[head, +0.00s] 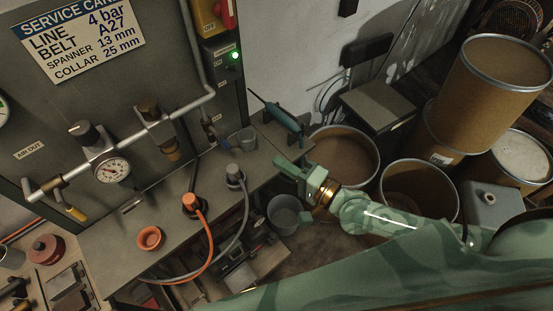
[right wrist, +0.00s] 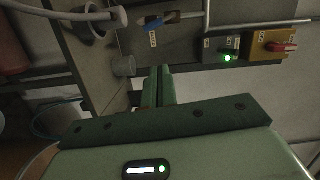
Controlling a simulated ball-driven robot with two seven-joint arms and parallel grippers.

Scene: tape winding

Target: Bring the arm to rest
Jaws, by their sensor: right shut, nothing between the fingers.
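My right arm, pale green with a camouflage pattern, comes in from the right in the head view. Its gripper (head: 284,165) is shut and empty, in the air by the right end of the grey bench (head: 140,208). In the right wrist view the closed fingers (right wrist: 158,82) point up the picture toward the bench and the wall panel. Nothing is between them. My left gripper is not in view.
A bucket (head: 283,213) is below the gripper. Drums (head: 342,155) and a chair (head: 380,100) stand behind the arm.

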